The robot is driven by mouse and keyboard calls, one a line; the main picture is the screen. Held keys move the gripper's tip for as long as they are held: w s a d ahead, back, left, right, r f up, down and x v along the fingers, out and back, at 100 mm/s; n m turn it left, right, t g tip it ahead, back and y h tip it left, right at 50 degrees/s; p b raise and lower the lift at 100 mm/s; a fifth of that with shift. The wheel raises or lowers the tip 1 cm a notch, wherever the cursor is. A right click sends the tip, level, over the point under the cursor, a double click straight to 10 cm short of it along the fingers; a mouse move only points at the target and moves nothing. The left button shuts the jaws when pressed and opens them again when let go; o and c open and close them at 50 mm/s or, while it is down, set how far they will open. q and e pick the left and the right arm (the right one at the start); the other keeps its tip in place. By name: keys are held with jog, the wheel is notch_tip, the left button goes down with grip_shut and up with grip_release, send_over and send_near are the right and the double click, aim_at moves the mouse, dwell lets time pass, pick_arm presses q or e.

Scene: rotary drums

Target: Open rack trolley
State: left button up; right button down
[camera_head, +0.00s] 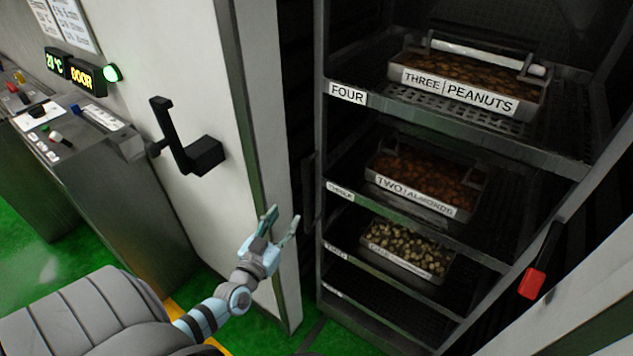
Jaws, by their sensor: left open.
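The rack trolley (345,125) is a dark metal frame with several perforated shelves, standing to the right of a white panel. It holds a tray labelled THREE PEANUTS (460,93) on the shelf marked FOUR, a tray labelled TWO ALMONDS (415,196) below, and a lower tray of pale nuts (408,252). A dark vertical bar shows along the rack's left side. My left gripper (282,222) is open and empty, in front of the white panel's edge, left of the rack. I cannot tell if it touches anything. My right gripper is not in view.
The white panel (195,75) carries a black handle (190,150). A control console (85,135) and a lit display (75,73) stand at the left. A black lever with a red end (533,283) is at the right. The floor (60,250) is green.

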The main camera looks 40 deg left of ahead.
aim_at(305, 192)
pick_arm(q)
jog(key=b+x, duration=0.2)
jog(key=x, duration=0.4)
jog(key=shift+w+d+r, duration=0.1)
jog(key=b+x, duration=0.1)
jog(key=x, duration=0.3)
jog(key=f+b+x, duration=0.1)
jog(key=x, duration=0.1)
jog(key=shift+w+d+b, duration=0.2)
jog(key=shift+w+b, duration=0.1)
jog(key=shift+w+a+r, duration=0.1)
jog(key=shift+w, duration=0.25)
jog(key=shift+r, duration=0.15)
jog(key=shift+s+r, duration=0.15)
jog(key=shift+r, duration=0.1)
jog(key=shift+f, duration=0.1)
grip_shut()
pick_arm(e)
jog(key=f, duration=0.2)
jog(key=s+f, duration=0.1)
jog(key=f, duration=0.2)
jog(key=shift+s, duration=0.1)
